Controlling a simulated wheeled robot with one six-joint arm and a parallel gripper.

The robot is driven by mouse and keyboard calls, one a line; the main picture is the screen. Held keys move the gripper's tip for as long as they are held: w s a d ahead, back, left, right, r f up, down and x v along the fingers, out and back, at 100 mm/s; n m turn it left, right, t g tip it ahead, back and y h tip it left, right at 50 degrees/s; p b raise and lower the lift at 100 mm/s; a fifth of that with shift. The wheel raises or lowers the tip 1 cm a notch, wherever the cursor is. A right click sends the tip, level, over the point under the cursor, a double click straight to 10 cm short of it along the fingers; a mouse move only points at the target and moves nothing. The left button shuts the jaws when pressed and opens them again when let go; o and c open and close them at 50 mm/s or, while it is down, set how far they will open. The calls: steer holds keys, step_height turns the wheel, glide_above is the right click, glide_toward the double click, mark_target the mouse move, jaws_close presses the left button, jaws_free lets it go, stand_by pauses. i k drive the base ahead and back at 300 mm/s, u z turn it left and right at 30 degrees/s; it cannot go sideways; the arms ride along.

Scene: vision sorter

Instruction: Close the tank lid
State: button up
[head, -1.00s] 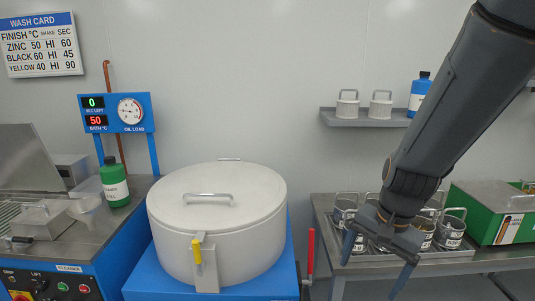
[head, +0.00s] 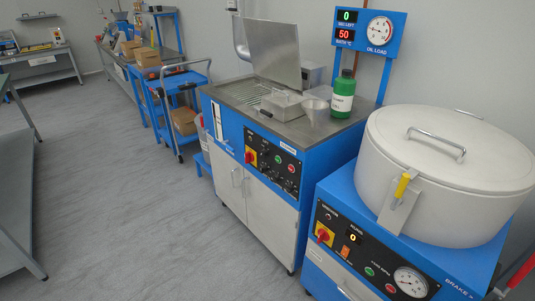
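The cleaner's grey metal lid (head: 266,48) stands raised and tilted back behind its tank. The open tank (head: 254,92) is in the steel top of the blue cleaner cabinet (head: 310,165). A small metal box or basket (head: 283,107) sits at the tank's near right, with a thin handle reaching toward the front. The round white drum (head: 448,205) at right has its lid (head: 455,148) down, with a handle on top and a yellow-gripped latch (head: 402,186) at the front. My gripper is out of view.
A blue cart (head: 175,95) stands beyond the cleaner. Grey benches line the left. The floor (head: 150,220) in front is clear.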

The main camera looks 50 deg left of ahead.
mark_target(273, 46)
steer(key=u, duration=2.85)
steer(key=i, duration=5.45)
steer(key=z, duration=4)
